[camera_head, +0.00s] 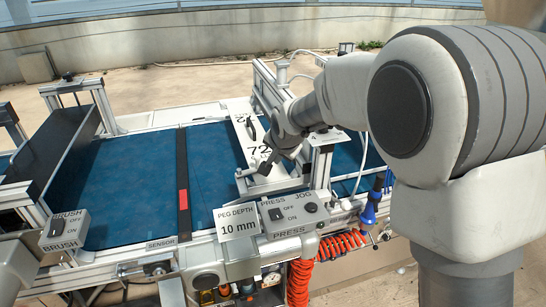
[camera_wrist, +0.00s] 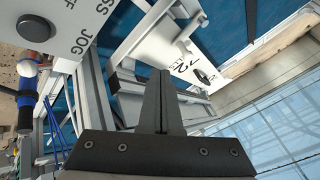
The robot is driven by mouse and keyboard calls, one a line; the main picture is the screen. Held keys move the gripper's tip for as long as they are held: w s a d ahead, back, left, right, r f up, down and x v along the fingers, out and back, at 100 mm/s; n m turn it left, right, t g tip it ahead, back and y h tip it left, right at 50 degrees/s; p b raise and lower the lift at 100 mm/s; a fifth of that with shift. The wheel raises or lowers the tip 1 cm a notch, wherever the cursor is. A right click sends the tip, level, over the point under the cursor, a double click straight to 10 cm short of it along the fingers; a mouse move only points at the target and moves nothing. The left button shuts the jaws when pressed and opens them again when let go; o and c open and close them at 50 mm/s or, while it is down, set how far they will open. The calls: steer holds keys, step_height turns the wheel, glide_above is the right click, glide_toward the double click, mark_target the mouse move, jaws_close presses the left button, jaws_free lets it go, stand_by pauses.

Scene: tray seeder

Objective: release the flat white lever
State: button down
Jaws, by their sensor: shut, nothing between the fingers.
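My gripper (camera_head: 266,168) is at the press station, above the blue belt and near the white plate marked 72 (camera_head: 243,125). In the wrist view my gripper's two dark fingers (camera_wrist: 160,80) are together with nothing between them. A flat white bar (camera_head: 268,186) lies just below and beside the fingertips in the head view. It looks like the lever, but I cannot tell for sure. The fingers hide part of this area. In the wrist view the white plate marked 72 (camera_wrist: 182,52) is beyond the fingertips, and no white part is held.
The press control box (camera_head: 292,214) and the peg depth sign (camera_head: 237,223) stand in front. The brush switch box (camera_head: 65,230) is at the left. Metal frame posts (camera_head: 321,165) rise close to my gripper. A red coiled hose (camera_head: 300,283) hangs below. The blue belt (camera_head: 130,180) is bare at left.

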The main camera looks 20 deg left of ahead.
steer(key=x, duration=0.7)
steer(key=shift+w+f, duration=0.15)
steer(key=shift+f, duration=0.25)
steer(key=shift+w+a+f, duration=0.1)
steer(key=shift+w+a, duration=0.2)
steer(key=shift+a, duration=0.25)
steer(key=shift+w+a, duration=0.25)
steer(key=shift+a, duration=0.3)
steer(key=shift+w+a, duration=0.4)
steer(key=shift+a, duration=0.45)
steer(key=shift+w, duration=0.1)
